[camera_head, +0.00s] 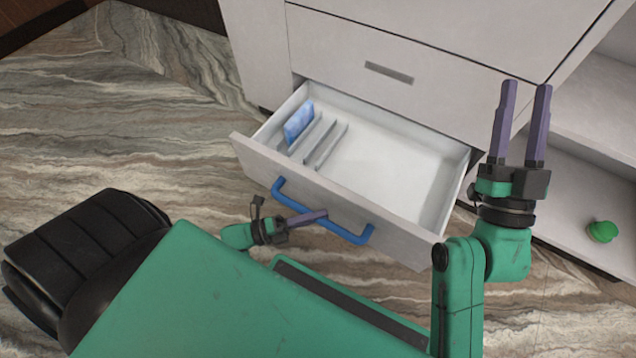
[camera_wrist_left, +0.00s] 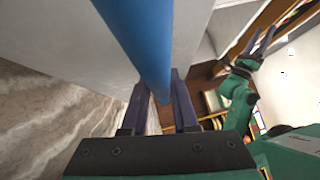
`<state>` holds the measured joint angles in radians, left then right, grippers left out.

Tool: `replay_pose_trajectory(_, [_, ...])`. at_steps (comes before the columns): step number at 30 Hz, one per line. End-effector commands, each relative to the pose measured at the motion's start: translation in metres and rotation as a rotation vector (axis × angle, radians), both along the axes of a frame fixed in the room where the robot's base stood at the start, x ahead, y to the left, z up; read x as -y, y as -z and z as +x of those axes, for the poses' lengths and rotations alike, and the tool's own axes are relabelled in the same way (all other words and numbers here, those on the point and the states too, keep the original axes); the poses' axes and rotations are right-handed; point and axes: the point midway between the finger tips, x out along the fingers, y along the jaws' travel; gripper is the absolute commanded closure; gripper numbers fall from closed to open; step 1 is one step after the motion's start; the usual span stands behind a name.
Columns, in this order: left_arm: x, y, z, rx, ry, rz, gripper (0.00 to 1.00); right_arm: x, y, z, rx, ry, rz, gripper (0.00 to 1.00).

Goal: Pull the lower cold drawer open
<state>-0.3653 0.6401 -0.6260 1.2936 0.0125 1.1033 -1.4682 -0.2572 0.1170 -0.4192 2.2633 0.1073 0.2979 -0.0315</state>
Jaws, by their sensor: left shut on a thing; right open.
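The lower cold drawer (camera_head: 392,190) is pulled out from the white cabinet, and its inside shows from above. Its blue bar handle (camera_head: 343,231) runs along the drawer front. My left gripper (camera_head: 325,213) is shut on the handle near its middle. In the left wrist view the blue handle (camera_wrist_left: 143,45) passes between the two fingers of the left gripper (camera_wrist_left: 160,88). My right gripper (camera_head: 524,88) is open and empty, pointing up in front of the cabinet's right side.
A blue-white pack (camera_head: 298,122) stands beside thin dividers (camera_head: 319,140) at the drawer's left end; the rest of the drawer is empty. A closed upper drawer (camera_head: 420,65) is above. A green object (camera_head: 602,231) sits on the low right shelf. Marble-patterned floor (camera_head: 120,130) lies clear at left.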

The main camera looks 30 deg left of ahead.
Motion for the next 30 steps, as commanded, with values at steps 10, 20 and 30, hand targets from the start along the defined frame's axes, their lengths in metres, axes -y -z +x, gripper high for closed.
replay_pose_trajectory(10, [-0.0023, 0.0013, 0.0005, -0.003, -0.005, 0.004, 0.57, 0.0, 0.0012, 0.0002, -0.002, 0.001, 0.0, 0.5])
replay_pose_trajectory(20, [-0.0007, 0.0004, 0.0003, -0.001, -0.001, 0.001, 0.43, 0.0001, 0.0009, 0.0002, -0.002, 0.0, -0.001, 0.5])
replay_pose_trajectory(30, [-0.0091, 0.002, -0.0075, -0.003, -0.002, 0.003, 0.43, -0.0002, 0.0001, 0.0008, -0.007, -0.002, 0.0, 0.5])
